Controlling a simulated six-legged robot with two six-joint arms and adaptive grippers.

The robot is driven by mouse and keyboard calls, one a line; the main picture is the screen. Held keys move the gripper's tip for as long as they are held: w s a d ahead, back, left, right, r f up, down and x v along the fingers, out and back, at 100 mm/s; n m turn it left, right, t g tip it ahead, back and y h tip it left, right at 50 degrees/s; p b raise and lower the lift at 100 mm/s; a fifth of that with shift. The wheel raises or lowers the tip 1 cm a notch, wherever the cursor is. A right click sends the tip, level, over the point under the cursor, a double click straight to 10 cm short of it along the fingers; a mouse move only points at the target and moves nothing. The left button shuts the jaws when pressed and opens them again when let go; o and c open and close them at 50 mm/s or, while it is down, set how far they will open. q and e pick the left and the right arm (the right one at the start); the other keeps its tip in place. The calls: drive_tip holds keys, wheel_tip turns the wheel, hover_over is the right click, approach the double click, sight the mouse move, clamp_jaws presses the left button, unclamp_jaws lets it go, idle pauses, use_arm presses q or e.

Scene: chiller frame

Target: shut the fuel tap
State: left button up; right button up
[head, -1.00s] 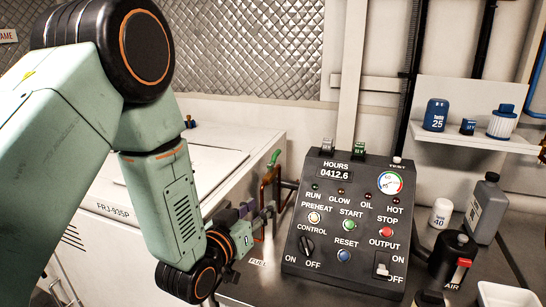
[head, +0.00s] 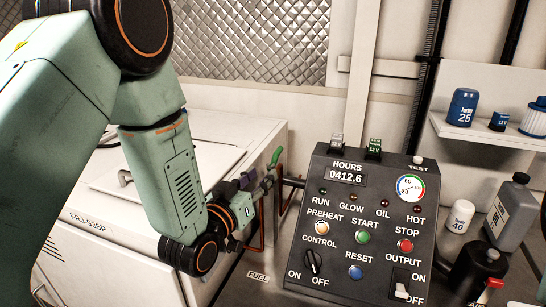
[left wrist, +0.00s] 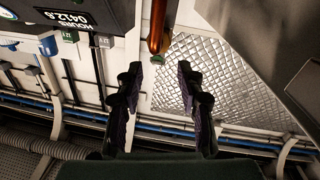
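The fuel tap shows in the head view as a green handle (head: 276,157), tilted up to the right, above copper pipework (head: 262,220) left of the control box. The FUEL label (head: 258,276) lies on the bench below. My left gripper (head: 267,181) is just below the handle and partly overlaps the pipework; I cannot tell whether it touches. In the left wrist view the two dark fingers (left wrist: 159,72) stand apart with nothing between them. A copper-orange pipe (left wrist: 158,28) is just beyond the fingertips. The tap's body is mostly hidden behind the gripper. My right gripper is not in view.
The dark control box (head: 355,220) with switches and buttons stands close right of the tap. A white cabinet (head: 120,260) is behind and left. A shelf (head: 480,136) holds small containers.

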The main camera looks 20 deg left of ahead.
sight(274, 162)
use_arm(q)
drive_tip(key=w, duration=0.3)
drive_tip(key=w+d, duration=0.1)
drive_tip(key=shift+w+d+r, duration=0.1)
drive_tip(key=shift+w+r, duration=0.05)
drive_tip(key=shift+r, duration=0.1)
drive_tip(key=w, duration=0.3)
drive_tip(key=shift+w+a+f+p, duration=0.2)
drive_tip(key=shift+w+f+p, duration=0.1)
drive_tip(key=shift+p, duration=0.05)
drive_tip(key=shift+s+d+r, duration=0.2)
drive_tip(key=shift+d+r, duration=0.05)
drive_tip(key=shift+d, duration=0.05)
drive_tip(key=shift+w+a+f, duration=0.2)
drive_tip(key=shift+w+a, duration=0.05)
drive_tip(key=c, duration=0.4)
drive_tip(key=shift+d, duration=0.2)
clamp_jaws()
drive_tip(key=shift+r, duration=0.1)
drive_tip(key=shift+a, duration=0.1)
